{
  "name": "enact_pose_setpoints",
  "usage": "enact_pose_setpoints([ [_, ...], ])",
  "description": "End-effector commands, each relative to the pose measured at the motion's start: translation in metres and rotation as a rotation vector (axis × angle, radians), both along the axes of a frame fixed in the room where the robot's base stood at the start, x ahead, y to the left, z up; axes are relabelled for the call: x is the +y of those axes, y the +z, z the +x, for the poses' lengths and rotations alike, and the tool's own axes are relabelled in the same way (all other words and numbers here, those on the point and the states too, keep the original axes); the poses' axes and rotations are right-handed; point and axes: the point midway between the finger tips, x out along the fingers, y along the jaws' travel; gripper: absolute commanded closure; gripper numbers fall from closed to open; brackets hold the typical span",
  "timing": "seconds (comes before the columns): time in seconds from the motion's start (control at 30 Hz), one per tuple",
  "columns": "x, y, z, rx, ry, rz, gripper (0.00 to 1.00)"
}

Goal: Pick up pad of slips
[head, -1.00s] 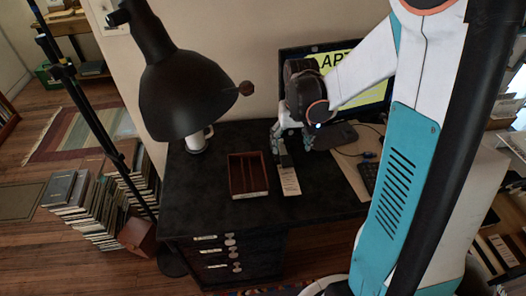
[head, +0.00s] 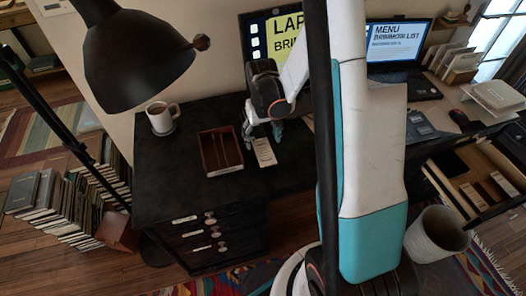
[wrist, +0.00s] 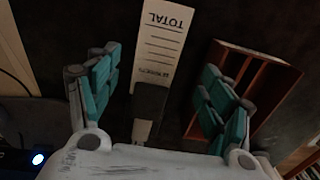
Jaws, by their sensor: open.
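The pad of slips (wrist: 160,45) is a narrow white strip printed "TOTAL" in the wrist view. A dark block (wrist: 149,101) covers part of its near end; I cannot tell if it belongs to the pad. In the head view the pad (head: 264,153) lies on the black desk (head: 180,155), just right of a reddish-brown tray. My gripper (head: 263,130) is at the pad's far end. In the wrist view my gripper (wrist: 160,95) is open, its teal-padded fingers apart on either side of the pad and dark block. Nothing is visibly gripped.
The divided wooden tray (head: 206,146) stands close to the pad's left; in the wrist view it is behind the right finger. A mug (head: 163,117) and a black lamp (head: 135,55) are at the left. A screen (head: 290,45) stands behind my gripper.

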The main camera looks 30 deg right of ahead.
Motion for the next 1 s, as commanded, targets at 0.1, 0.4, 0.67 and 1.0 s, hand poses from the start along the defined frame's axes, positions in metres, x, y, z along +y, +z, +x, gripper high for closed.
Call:
enact_pose_setpoints([
  [0.1,-0.003,-0.018,0.000,0.000,-0.001,0.000,0.27],
  [0.4,-0.004,-0.047,0.000,0.000,0.000,0.000,0.27],
  [0.67,-0.004,-0.046,0.000,0.000,0.000,0.000,0.48],
  [1.0,-0.004,-0.046,0.000,0.000,0.000,0.000,0.66],
])
